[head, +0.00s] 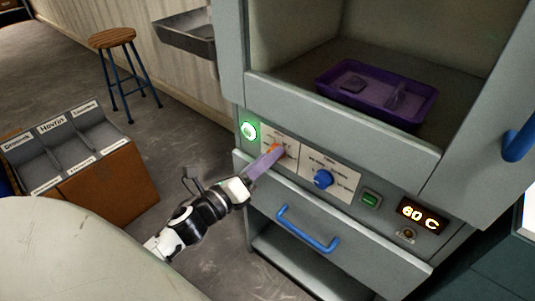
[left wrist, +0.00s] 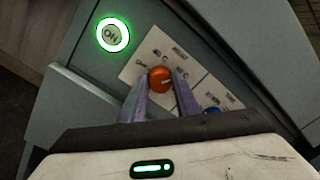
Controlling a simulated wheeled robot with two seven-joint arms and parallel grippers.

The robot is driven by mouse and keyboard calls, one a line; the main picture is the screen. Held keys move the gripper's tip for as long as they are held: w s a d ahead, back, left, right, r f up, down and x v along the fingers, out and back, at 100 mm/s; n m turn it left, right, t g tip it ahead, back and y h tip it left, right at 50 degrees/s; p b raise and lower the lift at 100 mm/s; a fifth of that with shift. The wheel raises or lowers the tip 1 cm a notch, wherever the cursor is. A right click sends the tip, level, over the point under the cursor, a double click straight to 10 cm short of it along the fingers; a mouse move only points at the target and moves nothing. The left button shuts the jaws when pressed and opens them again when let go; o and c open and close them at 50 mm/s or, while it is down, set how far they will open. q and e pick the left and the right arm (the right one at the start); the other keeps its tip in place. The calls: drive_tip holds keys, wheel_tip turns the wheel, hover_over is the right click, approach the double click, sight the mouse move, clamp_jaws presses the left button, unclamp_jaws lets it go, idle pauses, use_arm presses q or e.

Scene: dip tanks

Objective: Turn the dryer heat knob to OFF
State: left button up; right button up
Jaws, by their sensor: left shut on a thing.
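The dryer (head: 262,93) is a grey cabinet with a control panel. An orange knob (left wrist: 160,79) sits on a pale label plate and shows in the left wrist view between my fingertips; in the head view the knob (head: 275,148) is mostly hidden by the gripper. My left gripper (head: 268,158) reaches in from the left and is shut on the orange knob. It also shows in the left wrist view (left wrist: 162,84). The knob's setting is too small to read. A blue knob (head: 323,178) is to its right. My right gripper is not in view.
A glowing green ON button (head: 249,130) is left of the knob. A green switch (head: 371,199) and a display reading 60 C (head: 421,215) are on the right. A blue drawer handle (head: 307,229) juts out below. A purple tray (head: 335,75) sits inside the dryer.

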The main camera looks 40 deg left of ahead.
use_arm(q)
drive_tip(key=shift+d+f+n+y+p, duration=0.15)
drive_tip(key=shift+n+p, duration=3)
drive_tip(key=shift+n, duration=2.85)
drive_tip(key=shift+a+n+y+p, duration=0.15)
drive_tip(key=shift+n+p, duration=3)
drive_tip(key=shift+n, duration=2.85)
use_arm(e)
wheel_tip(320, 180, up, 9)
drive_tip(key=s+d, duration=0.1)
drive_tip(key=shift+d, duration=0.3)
use_arm(q)
drive_tip(key=shift+d, duration=0.1)
drive_tip(key=o, duration=1)
drive_tip(key=shift+o, duration=0.2)
drive_tip(key=shift+s, duration=0.15)
drive_tip(key=s, duration=1)
drive_tip(key=shift+a, duration=0.25)
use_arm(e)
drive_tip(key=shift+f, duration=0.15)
